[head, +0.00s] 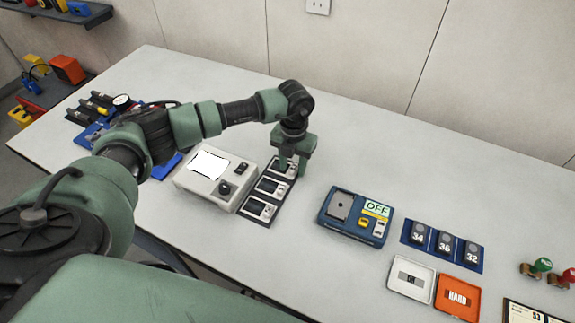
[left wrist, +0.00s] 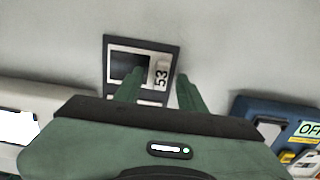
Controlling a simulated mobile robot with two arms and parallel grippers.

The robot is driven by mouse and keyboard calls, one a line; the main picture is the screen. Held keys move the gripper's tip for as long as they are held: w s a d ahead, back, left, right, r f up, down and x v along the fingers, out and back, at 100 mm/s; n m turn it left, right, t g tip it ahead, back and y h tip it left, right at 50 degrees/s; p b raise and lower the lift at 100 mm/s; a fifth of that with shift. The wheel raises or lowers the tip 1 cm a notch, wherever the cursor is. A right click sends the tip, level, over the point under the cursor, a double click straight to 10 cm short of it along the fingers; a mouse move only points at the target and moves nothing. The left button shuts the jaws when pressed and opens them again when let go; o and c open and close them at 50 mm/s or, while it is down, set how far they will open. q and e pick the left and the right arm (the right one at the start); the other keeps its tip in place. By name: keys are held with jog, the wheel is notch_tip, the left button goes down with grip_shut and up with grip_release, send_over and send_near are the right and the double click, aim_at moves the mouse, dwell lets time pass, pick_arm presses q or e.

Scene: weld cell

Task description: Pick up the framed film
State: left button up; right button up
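Several framed films with light frames and dark windows lie in a row on a dark strip (head: 247,213): a near one (head: 259,208), a middle one (head: 270,186) and a far one (head: 291,173). My left gripper (head: 292,164) points down over the far one and partly hides it. In the left wrist view the far framed film (left wrist: 127,66) shows a dark window and the label 53. The fingers of my left gripper (left wrist: 160,82) are apart there, with the film's lower part between and behind them. Contact cannot be told. My right gripper is not in view.
A white light box (head: 190,180) stands just left of the strip. A blue device reading OFF (head: 350,232) stands to the right, with numbered blocks (head: 443,242), a white tray (head: 398,283) and an orange tray (head: 446,302) beyond. The table behind the strip is clear.

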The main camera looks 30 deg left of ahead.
pick_arm(q)
grip_shut()
dwell(0.3)
